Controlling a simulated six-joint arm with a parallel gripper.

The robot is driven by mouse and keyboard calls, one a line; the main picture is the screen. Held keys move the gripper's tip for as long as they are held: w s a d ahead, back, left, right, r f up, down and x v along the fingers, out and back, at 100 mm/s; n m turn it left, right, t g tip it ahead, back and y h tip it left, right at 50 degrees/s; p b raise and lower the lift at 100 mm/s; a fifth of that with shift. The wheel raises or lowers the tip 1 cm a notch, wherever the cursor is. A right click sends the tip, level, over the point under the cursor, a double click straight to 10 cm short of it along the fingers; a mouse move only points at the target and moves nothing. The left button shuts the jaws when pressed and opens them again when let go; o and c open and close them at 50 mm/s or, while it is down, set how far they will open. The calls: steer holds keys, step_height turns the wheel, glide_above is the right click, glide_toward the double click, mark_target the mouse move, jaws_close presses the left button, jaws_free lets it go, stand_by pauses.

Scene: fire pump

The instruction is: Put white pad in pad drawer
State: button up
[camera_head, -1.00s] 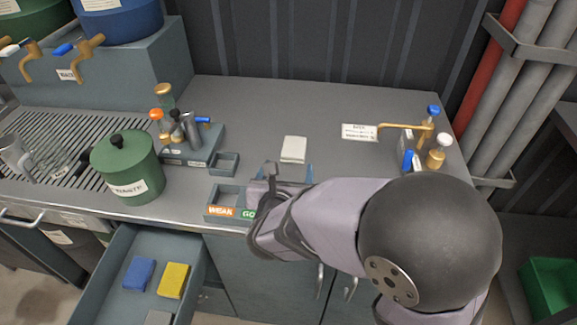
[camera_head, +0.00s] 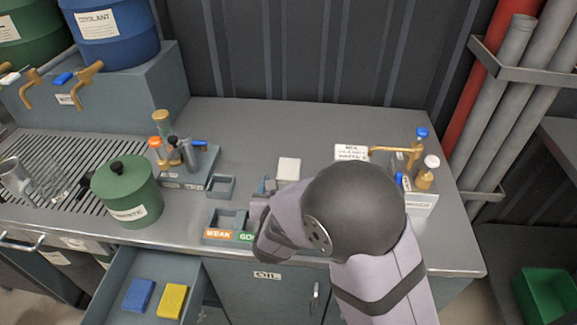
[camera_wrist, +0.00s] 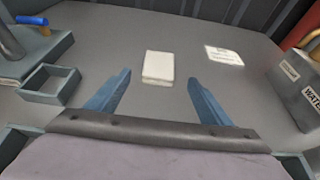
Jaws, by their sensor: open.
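The white pad (camera_head: 288,169) lies flat on the grey worktop, and it also shows in the wrist view (camera_wrist: 158,67). My gripper (camera_wrist: 157,90) is open and empty, its two blue fingers apart. The pad lies ahead of the fingertips, between their lines. In the head view my arm hides most of the gripper, just in front of the pad. The open drawer (camera_head: 118,283) at the lower left holds a blue pad (camera_head: 138,295) and a yellow pad (camera_head: 172,301).
A small square tray (camera_head: 220,186) and the weak/good tray (camera_head: 222,236) stand left of my arm. A green waste pot (camera_head: 127,192) is further left. The rear worktop is clear.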

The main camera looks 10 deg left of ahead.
steer(key=shift+p+x, duration=1.2)
steer(key=shift+x, duration=2.55)
steer(key=shift+a, duration=0.1)
steer(key=c, duration=1.2)
steer(key=shift+r, duration=0.15)
step_height(320, 180, up, 10)
steer(key=b, duration=0.1)
step_height(320, 180, up, 5)
steer(key=p, duration=0.5)
glide_above(288, 173)
steer(key=shift+s+f, duration=0.3)
steer(key=shift+s, duration=0.05)
